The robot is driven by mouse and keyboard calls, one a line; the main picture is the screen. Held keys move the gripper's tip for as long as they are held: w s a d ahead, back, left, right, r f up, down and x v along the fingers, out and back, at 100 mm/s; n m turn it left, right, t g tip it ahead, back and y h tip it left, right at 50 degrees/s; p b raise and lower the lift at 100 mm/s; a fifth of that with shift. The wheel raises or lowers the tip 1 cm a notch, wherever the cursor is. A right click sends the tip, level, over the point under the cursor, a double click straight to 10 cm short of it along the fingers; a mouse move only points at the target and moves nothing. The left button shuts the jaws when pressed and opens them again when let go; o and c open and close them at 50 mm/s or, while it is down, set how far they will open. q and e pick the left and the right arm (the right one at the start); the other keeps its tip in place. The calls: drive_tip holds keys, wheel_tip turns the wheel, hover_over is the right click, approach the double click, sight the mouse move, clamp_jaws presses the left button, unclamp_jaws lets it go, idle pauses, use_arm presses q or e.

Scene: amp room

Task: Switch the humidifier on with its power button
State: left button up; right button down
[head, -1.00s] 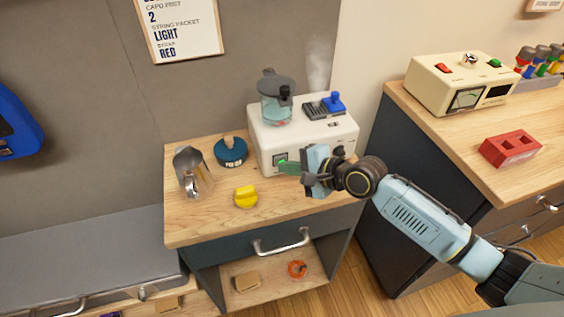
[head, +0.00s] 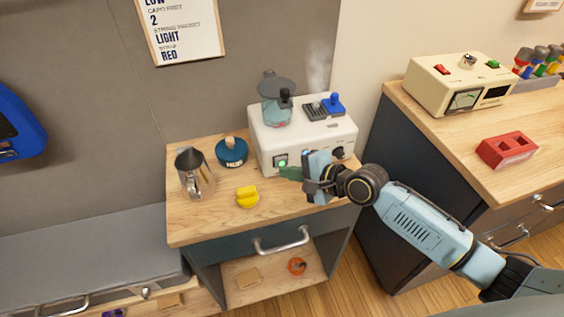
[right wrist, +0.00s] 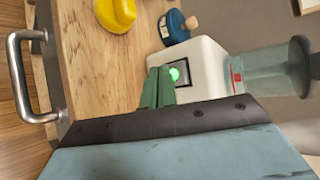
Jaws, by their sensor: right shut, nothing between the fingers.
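The humidifier is a white box (head: 310,137) with a clear, grey-lidded tank (head: 277,108) on top, standing at the back of the small wooden cabinet. Pale mist rises behind it. Its power button (head: 282,163) glows green in a dark frame on the front face; it also shows lit in the right wrist view (right wrist: 174,74). My right gripper (head: 288,173) is shut and empty, with its green fingertips close to the button, just below and right of it. In the right wrist view the fingers partly overlap the button frame; I cannot tell whether they touch. My left gripper is out of view.
A metal pitcher (head: 194,174), a blue round tin (head: 231,152) and a yellow object (head: 247,197) stand left of the gripper on the cabinet top (head: 215,220). A dark knob (head: 338,153) is on the humidifier's right front. A taller counter (head: 440,125) stands at right.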

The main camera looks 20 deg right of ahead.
drive_tip(key=s+p, duration=0.2)
drive_tip(key=s, duration=0.1)
drive_tip(key=shift+d+r, duration=0.1)
drive_tip(key=shift+r, duration=0.1)
drive_tip(key=shift+s+p, duration=0.75)
drive_tip(key=shift+s, duration=0.3)
drive_tip(key=shift+s+f, duration=0.1)
drive_tip(key=shift+s, duration=0.15)
